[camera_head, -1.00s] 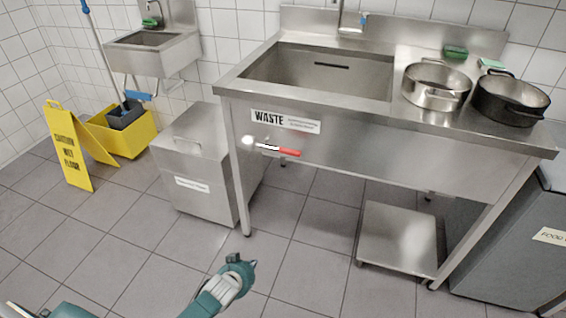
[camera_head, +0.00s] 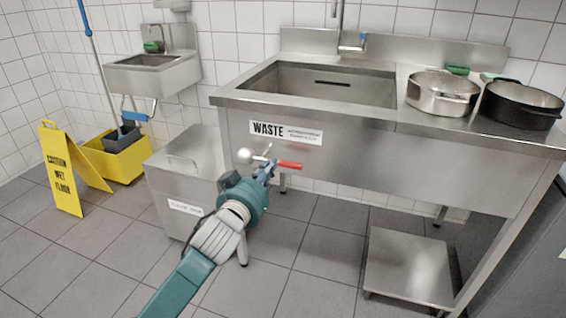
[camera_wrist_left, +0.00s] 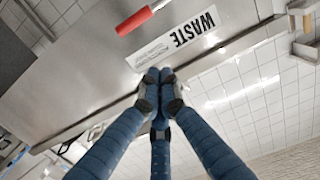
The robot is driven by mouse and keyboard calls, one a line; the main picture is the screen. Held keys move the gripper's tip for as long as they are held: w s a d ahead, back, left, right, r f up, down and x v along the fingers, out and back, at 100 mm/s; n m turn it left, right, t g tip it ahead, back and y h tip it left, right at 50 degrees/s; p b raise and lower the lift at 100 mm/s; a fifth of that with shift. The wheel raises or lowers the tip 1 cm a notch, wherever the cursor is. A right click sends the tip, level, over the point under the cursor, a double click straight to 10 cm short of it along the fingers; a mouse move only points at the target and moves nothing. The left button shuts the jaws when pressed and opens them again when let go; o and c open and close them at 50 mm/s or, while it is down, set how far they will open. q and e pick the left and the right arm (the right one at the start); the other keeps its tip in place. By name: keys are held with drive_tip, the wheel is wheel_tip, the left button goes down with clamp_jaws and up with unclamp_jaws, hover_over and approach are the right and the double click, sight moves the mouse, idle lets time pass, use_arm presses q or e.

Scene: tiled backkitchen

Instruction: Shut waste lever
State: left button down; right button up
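The waste lever has a red grip (camera_head: 289,165) on a thin metal rod. It sticks out to the right, nearly level, on the front of the steel sink unit under the WASTE label (camera_head: 286,132). A pale round knob (camera_head: 245,155) sits at its left end. My left gripper (camera_head: 268,168) is at the lever, its blue fingertips just left of the red grip; contact cannot be told. In the left wrist view its fingertips (camera_wrist_left: 159,78) are together with nothing between them, and the red grip (camera_wrist_left: 142,17) lies beyond them. My right gripper is not in view.
A steel bin (camera_head: 185,175) stands on the floor left of my forearm. A steel pot (camera_head: 440,95) and a black pot (camera_head: 520,105) stand on the worktop. A yellow wet-floor sign (camera_head: 62,175) and yellow mop bucket (camera_head: 125,160) are farther left.

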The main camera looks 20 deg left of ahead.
use_arm(q)
drive_tip(key=w+f+b, duration=0.3)
drive_tip(key=w+f, duration=0.1)
drive_tip(key=w, duration=0.6)
drive_tip(key=shift+w+f, duration=0.3)
drive_tip(key=shift+w, duration=0.1)
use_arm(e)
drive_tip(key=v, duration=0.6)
